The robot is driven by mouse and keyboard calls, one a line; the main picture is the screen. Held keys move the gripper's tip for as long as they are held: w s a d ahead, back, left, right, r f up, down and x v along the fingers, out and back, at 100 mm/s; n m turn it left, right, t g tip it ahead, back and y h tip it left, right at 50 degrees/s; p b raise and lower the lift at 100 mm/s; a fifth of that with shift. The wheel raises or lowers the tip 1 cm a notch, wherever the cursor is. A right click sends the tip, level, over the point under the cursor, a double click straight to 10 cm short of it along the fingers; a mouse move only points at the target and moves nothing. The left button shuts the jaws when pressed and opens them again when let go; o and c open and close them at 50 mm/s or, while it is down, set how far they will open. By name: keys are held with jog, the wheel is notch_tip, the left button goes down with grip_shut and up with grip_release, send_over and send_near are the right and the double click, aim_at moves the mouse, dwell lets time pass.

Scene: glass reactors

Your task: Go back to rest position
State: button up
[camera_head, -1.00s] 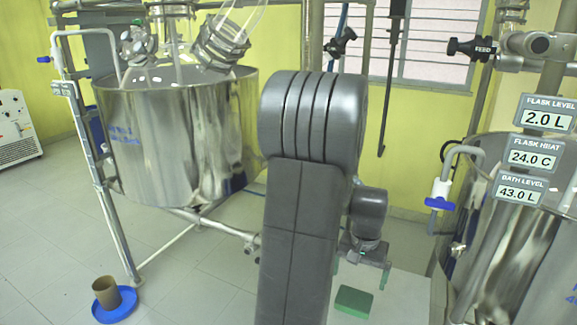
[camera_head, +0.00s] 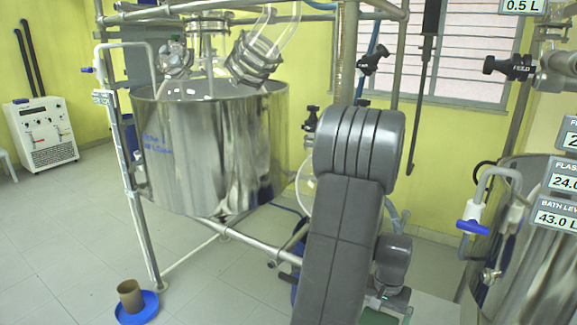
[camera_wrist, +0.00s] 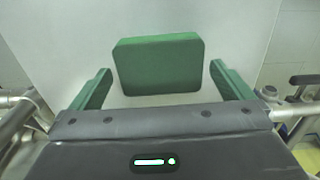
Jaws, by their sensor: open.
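My gripper (camera_wrist: 160,70) is open in the wrist view, with one green finger on each side. A green block (camera_wrist: 158,66) lies on a pale surface (camera_wrist: 235,35) beyond the jaws and shows between the fingers, with a visible gap to each. I cannot tell how far above the block the jaws are. In the head view my grey arm stands right of the middle and folds down towards the gripper (camera_head: 385,300) at the bottom. Only a sliver of the green block (camera_head: 376,318) shows there, at the lower edge.
A steel reactor bath (camera_head: 212,150) in a pipe frame stands at the left. Another steel bath (camera_head: 530,250) with readout signs stands close on the right. A brown cup (camera_head: 130,294) sits in a blue dish (camera_head: 148,305) on the floor. Open floor lies at the left.

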jog(key=shift+f, duration=0.1)
jog(key=shift+f, duration=0.25)
notch_tip(320, 180, up, 11)
notch_tip(320, 180, down, 12)
jog(key=shift+r, duration=0.15)
notch_tip(320, 180, up, 9)
jog(key=w+f, duration=0.1)
jog(key=f, duration=0.2)
jog(key=w+d+f+p, duration=0.1)
jog(key=f, duration=0.1)
jog(key=w+f+p, duration=0.1)
jog(key=f, duration=0.2)
jog(key=shift+w+d+f, duration=0.3)
jog(key=shift+w+f, duration=0.05)
jog(key=shift+w, duration=0.05)
dwell(0.5)
